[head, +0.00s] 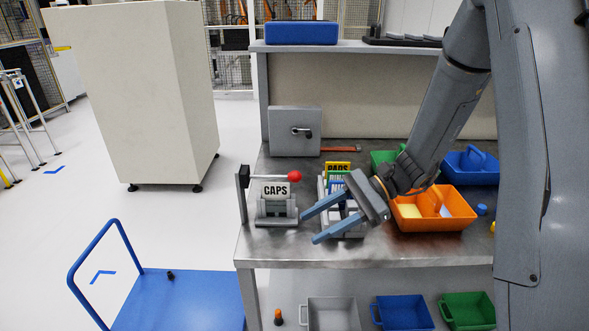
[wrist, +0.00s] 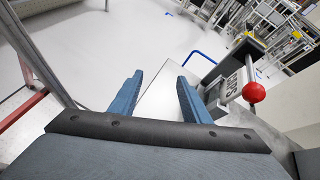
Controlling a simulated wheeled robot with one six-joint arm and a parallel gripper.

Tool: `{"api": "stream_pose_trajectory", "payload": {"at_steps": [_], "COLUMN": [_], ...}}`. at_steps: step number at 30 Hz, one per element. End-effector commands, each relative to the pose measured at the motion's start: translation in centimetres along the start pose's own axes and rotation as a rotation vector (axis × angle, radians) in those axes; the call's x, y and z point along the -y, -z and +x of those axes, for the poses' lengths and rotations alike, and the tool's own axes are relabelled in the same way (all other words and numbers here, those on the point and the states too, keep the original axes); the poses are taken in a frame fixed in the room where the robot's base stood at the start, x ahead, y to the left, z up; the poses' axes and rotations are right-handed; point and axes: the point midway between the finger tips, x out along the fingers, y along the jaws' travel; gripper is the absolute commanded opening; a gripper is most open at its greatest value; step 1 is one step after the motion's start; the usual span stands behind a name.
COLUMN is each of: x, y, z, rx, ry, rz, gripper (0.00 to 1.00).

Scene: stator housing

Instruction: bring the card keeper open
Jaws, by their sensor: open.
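The card keeper is a thin bar with a red ball knob (head: 295,176). It runs from a dark pivot on a post (head: 243,180) at the table's left edge, roughly level across the top of the CAPS card (head: 275,190). The card stands in a grey holder (head: 276,212). In the wrist view the red ball (wrist: 253,92) is right of my fingers, with the CAPS card (wrist: 232,84) behind it. My gripper (head: 309,228) is open and empty, fingers pointing left, right of and in front of the holder. It touches nothing that I can see. Both fingers show in the wrist view (wrist: 158,79).
A rack of cards (head: 338,168) stands right of the holder, partly behind my gripper. An orange bin (head: 450,213) and a blue bin (head: 470,165) are on the right of the metal table (head: 290,249). A grey box (head: 290,143) stands behind. A blue trolley (head: 180,300) is at lower left.

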Motion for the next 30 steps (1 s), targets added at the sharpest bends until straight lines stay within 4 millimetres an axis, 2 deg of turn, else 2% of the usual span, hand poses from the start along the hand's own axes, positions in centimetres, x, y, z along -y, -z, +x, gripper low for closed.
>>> {"api": "stream_pose_trajectory", "payload": {"at_steps": [1, 3, 6, 9, 14, 19, 30], "x": [2.1, 4.8, 7.6, 9.4, 10.7, 11.5, 13.9], "y": [0.0, 0.1, 0.6, 1.0, 1.4, 0.9, -0.8], "z": [-0.8, -1.9, -3.5, -4.9, -6.0, -5.0, -0.6], "rx": [0.073, 0.163, 0.262, 0.326, 0.374, 0.382, 0.38], "ry": [0.082, 0.19, 0.309, 0.389, 0.452, 0.459, 0.458], "rz": [0.054, 0.107, 0.155, 0.178, 0.192, 0.194, 0.194], "gripper": [0.43, 0.43, 0.43, 0.43, 0.43, 0.43, 0.43]}}
